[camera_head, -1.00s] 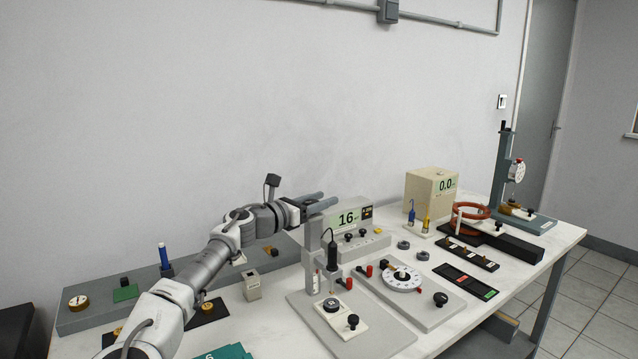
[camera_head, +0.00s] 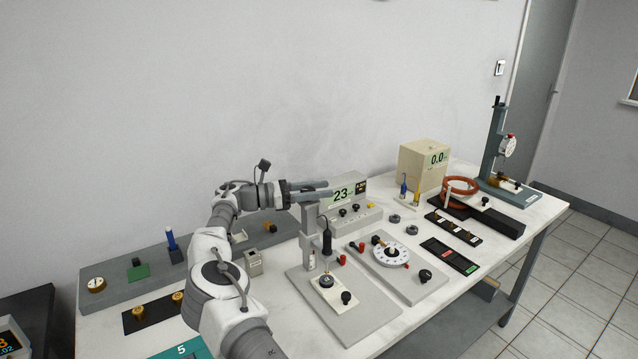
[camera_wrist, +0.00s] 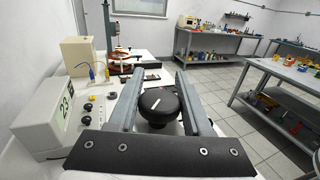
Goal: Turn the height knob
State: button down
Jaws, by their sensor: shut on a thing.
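A round black knob (camera_wrist: 158,106) with a white line on its face sits between the two grey fingers of my gripper (camera_wrist: 157,85) in the wrist view. The white line slants up to the right. The gripper is shut on this knob. In the head view my gripper (camera_head: 326,190) is at the top of the grey stand (camera_head: 308,222), where the knob is hidden. A black probe (camera_head: 326,236) hangs on the stand above a small white plate. The meter (camera_head: 347,190) behind reads 23; it also shows in the wrist view (camera_wrist: 55,120).
A white dial (camera_head: 390,252) and a black tray (camera_head: 450,256) lie to the right. A grey block (camera_head: 254,262) stands left of the stand.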

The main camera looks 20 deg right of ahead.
jog(key=shift+s+d+f+g, duration=0.1)
jog(key=shift+s+f+g, duration=0.05)
jog(key=shift+g, duration=0.35)
jog(key=shift+c, duration=1.8)
grip_release()
jog(key=s+d+r, duration=0.8)
jog(key=r, duration=0.3)
jog(key=shift+s+p, duration=0.15)
jog(key=shift+p, duration=0.25)
